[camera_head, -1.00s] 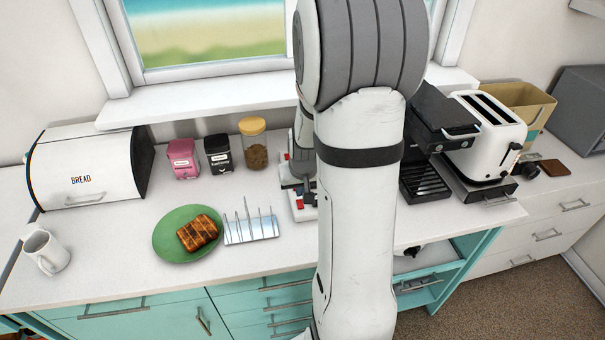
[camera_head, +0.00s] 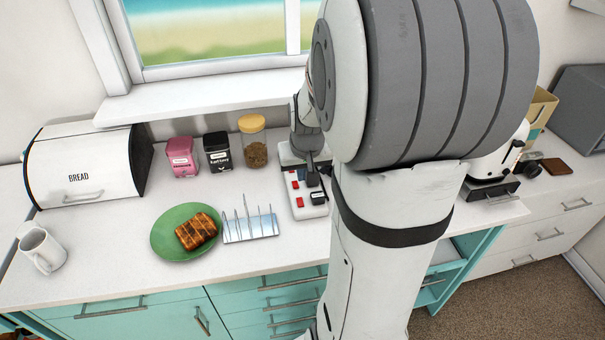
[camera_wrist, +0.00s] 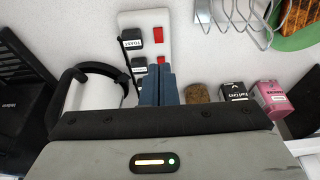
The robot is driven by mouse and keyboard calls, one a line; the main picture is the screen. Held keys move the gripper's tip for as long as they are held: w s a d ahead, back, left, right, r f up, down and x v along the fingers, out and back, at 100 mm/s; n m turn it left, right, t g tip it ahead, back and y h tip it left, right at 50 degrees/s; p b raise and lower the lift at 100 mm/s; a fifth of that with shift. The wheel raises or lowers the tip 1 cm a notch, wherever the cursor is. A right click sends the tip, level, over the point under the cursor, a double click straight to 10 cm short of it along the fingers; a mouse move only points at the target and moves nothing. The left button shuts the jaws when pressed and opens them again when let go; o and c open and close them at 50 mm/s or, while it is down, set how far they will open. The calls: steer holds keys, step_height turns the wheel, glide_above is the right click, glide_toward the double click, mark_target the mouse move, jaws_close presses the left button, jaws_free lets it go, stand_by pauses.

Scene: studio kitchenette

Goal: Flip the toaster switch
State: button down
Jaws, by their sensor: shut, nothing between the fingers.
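The plug labelled "TOAST" (camera_wrist: 132,41) sits left of a red switch (camera_wrist: 160,35). A second red switch (camera_wrist: 160,60) is just beyond my fingertips. My gripper (camera_wrist: 160,70) is shut and empty, over the strip; I cannot tell whether it touches. The fingers hide the nearer part of the strip. The white toaster (camera_head: 492,165) is mostly hidden behind my arm in the head view.
A glass jar (camera_head: 254,145), black tin (camera_head: 217,153) and pink tin (camera_head: 181,157) stand left of the strip. A toast rack (camera_head: 250,228) and a green plate (camera_head: 160,238) with toast lie in front. A white kettle-like item (camera_wrist: 97,92) is close beside my gripper.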

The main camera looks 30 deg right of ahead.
steer(key=s+a+r+n+b, duration=0.1)
steer(key=s+a+r, duration=0.1)
steer(key=s+a, duration=0.5)
steer(key=s+a+r+n+y+b, duration=0.1)
steer(key=s+a+r+n, duration=0.1)
steer(key=s+a, duration=0.5)
steer(key=shift+a+r+n, duration=0.25)
steer(key=shift+r+n, duration=0.05)
steer(key=shift+r, duration=0.5)
steer(key=shift+s+d, duration=0.1)
